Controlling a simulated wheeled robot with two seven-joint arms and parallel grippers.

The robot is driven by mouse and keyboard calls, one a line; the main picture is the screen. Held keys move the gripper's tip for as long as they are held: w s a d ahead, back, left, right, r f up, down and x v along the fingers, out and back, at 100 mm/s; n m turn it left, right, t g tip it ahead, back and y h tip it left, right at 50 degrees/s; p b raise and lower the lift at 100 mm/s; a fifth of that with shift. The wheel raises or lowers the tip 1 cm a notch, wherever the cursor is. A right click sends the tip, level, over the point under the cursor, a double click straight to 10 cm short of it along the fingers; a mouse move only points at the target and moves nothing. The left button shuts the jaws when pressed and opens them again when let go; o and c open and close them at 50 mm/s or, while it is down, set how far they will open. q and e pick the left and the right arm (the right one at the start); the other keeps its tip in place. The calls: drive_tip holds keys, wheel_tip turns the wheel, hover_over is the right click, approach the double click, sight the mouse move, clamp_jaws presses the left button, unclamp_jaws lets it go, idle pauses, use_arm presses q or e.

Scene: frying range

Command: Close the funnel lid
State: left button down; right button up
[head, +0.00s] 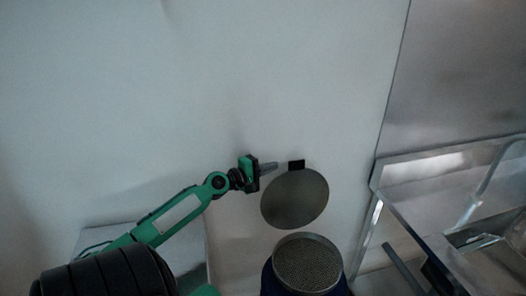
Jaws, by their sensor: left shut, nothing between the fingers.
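The funnel lid (295,200) is a round grey metal disc. It stands raised, above and behind the funnel, with a small black tab (296,165) at its top edge. The funnel (307,264) has a round mesh top inside a metal rim and a dark blue body below; its lower part is cut off by the picture edge. My left gripper (270,168) is shut and empty, just left of the black tab, close to the lid's upper left edge. Whether it touches the lid or tab I cannot tell. My right gripper is out of view.
A metal frying range with a raised frame (379,212) and wire basket handle (480,190) fills the right side. A steel panel (460,70) covers the wall above it. A pale wall (200,80) lies behind the lid. The space above the lid is clear.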

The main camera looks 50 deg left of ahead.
sight(283, 163)
use_arm(q)
drive_tip(key=w, duration=0.3)
drive_tip(key=w+p, duration=0.1)
drive_tip(key=shift+w+d, duration=0.2)
drive_tip(key=shift+d, duration=0.15)
drive_tip(key=shift+w, duration=0.25)
drive_tip(key=shift+d, duration=0.15)
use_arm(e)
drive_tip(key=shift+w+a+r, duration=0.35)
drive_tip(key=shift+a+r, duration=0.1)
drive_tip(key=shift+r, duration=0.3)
